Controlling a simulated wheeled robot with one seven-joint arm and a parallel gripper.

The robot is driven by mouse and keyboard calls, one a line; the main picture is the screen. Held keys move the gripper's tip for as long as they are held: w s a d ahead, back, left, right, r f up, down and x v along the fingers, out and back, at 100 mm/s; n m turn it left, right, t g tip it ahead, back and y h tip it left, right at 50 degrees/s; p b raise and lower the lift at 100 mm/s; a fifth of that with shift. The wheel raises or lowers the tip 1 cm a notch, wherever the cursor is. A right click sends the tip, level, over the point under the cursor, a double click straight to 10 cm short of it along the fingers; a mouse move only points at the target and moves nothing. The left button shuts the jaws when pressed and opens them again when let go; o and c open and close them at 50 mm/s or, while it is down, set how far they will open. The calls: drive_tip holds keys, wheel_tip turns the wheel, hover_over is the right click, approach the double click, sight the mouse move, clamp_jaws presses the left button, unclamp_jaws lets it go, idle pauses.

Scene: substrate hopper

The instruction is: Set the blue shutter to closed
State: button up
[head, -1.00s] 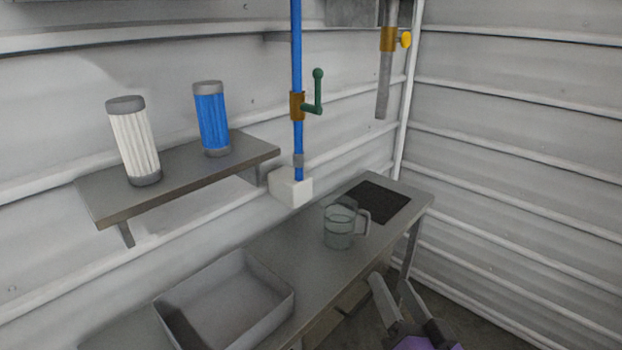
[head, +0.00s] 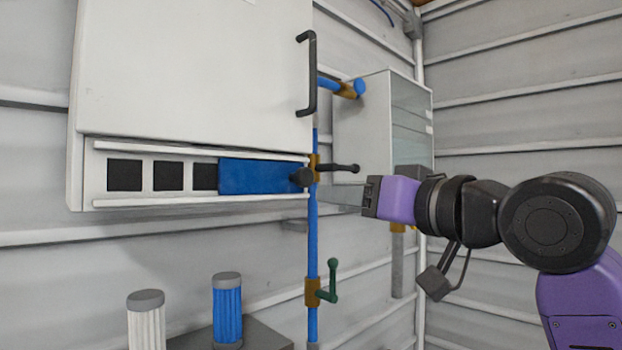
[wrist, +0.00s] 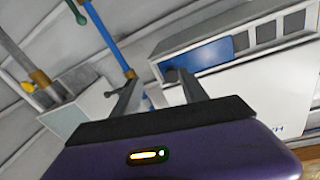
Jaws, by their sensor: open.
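The blue shutter (head: 258,177) sits in a rail slot under the white cabinet. It is at the right end of the slot, with a black knob (head: 302,178) at its right end. To its left are dark openings (head: 146,175); the shutter's left edge meets the rightmost one. My gripper (head: 369,195) is to the right of the knob, apart from it in the picture, and its fingers look foreshortened there. In the wrist view my gripper (wrist: 157,75) is open and empty.
A blue pipe (head: 313,230) runs vertically beside the knob, with a dark lever (head: 340,168) and a green-handled valve (head: 331,282). A white box (head: 362,120) hangs behind my gripper. The white cabinet (head: 195,70) has a black handle. White and blue cylinders (head: 227,312) stand below.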

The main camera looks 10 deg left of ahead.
sight(308, 177)
drive_tip(key=shift+n, duration=0.4)
drive_tip(key=w+a+r, duration=0.1)
drive_tip(key=a, duration=0.1)
drive_tip(key=w+a+r+p, duration=0.1)
drive_tip(key=w+a, duration=0.1)
drive_tip(key=w+a+r+p, duration=0.1)
drive_tip(key=a, duration=0.1)
drive_tip(key=shift+w+r, duration=0.15)
drive_tip(key=shift+w, duration=0.05)
drive_tip(key=shift+c, duration=0.2)
clamp_jaws()
idle(1.0)
